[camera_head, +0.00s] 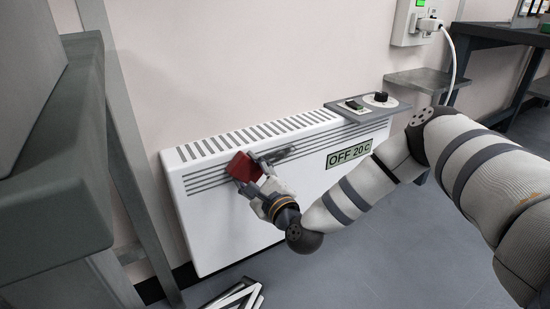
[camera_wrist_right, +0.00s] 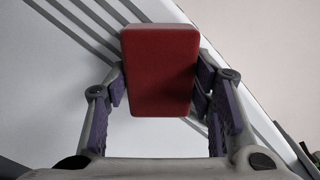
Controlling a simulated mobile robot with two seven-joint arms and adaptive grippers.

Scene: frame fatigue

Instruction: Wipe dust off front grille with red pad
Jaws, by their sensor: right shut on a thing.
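The white heater (camera_head: 235,215) hangs on the wall, with dark slots along its top and a front grille (camera_head: 205,180) of dark horizontal lines near the upper front edge. My right gripper (camera_head: 258,168) is shut on the red pad (camera_head: 242,167) and holds it at the front grille, left of the heater's middle. In the right wrist view the red pad (camera_wrist_right: 160,72) sits between the fingers, with grille lines (camera_wrist_right: 85,25) running behind it. I cannot tell whether the pad touches the grille. No separate dust shows clearly. My left gripper is not in view.
A display reading OFF 20 C (camera_head: 349,155) is on the heater's front right, below a control panel (camera_head: 368,106) with a knob. A wall outlet (camera_head: 415,22) holds a plugged white cable. A grey table (camera_head: 85,190) stands close at left. A striped object (camera_head: 238,296) lies on the floor.

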